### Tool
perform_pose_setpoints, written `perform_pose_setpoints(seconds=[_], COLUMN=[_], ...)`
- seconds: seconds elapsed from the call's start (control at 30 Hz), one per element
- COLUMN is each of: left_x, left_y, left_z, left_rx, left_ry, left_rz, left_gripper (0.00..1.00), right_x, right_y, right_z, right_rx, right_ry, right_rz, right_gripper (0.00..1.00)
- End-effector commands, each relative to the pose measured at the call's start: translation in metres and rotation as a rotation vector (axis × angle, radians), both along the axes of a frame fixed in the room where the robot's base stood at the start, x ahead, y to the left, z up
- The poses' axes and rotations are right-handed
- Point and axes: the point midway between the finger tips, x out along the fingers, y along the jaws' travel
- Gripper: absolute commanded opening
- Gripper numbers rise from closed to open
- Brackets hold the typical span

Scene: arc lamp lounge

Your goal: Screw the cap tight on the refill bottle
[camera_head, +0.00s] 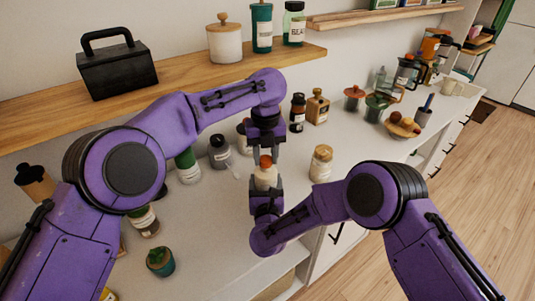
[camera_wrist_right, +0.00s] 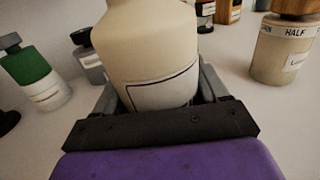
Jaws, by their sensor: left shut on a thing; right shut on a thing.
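The refill bottle (camera_head: 264,180) is cream coloured and stands upright between my two grippers in the head view. My right gripper (camera_head: 265,188) is shut on its body from the front. The right wrist view shows the cream body (camera_wrist_right: 145,45) with a framed label between the fingers; its top is out of that picture. The orange-brown cap (camera_head: 265,161) is at the bottle's mouth, and my left gripper (camera_head: 266,156) comes down from above, shut on it. I cannot tell how far the cap is threaded on.
A wooden-lidded jar (camera_head: 321,165) stands close to the right of the bottle; it also shows in the right wrist view (camera_wrist_right: 283,52). Green-topped (camera_head: 188,168) and dark-capped (camera_head: 219,152) bottles stand to the left. A wooden shelf (camera_head: 190,83) runs behind my left arm.

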Motion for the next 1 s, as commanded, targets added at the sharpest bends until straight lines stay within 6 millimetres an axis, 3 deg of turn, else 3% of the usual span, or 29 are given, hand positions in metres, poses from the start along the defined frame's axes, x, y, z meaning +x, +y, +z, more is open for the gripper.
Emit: perform_pose_setpoints(seconds=[0.2,0.33,0.5,0.73,0.77,0.83,1.0], left_x=[0.0009,0.0019,0.0028,0.0034,0.0035,0.0034,0.0027], left_y=[0.0019,0.0034,0.0040,0.0046,0.0047,0.0045,0.0036], left_z=[-0.0002,-0.0004,0.0002,0.0005,0.0006,0.0006,0.0002], left_rx=[-0.004,-0.001,0.002,0.004,0.004,0.004,0.002], left_ry=[0.001,0.001,0.000,-0.002,-0.002,-0.002,-0.001], left_rz=[-0.699,-0.986,-1.125,-1.126,-1.126,-1.125,-1.126], left_gripper=[0.10,0.10,0.10,0.10,0.41,0.64,0.64], right_x=[0.0000,0.0000,-0.0001,-0.0002,-0.0002,-0.0002,-0.0002], right_y=[-0.0003,-0.0004,-0.0005,-0.0007,-0.0008,-0.0008,-0.0007], right_z=[-0.0003,-0.0003,-0.0003,-0.0004,-0.0004,-0.0004,-0.0004], right_rx=[0.000,0.000,0.001,0.001,0.001,0.001,0.000], right_ry=[0.001,0.001,0.000,0.001,0.001,0.001,0.001], right_rz=[-0.001,-0.001,-0.001,-0.002,-0.002,-0.002,-0.002], right_gripper=[0.00,0.00,0.00,0.00,0.00,0.00,0.00])
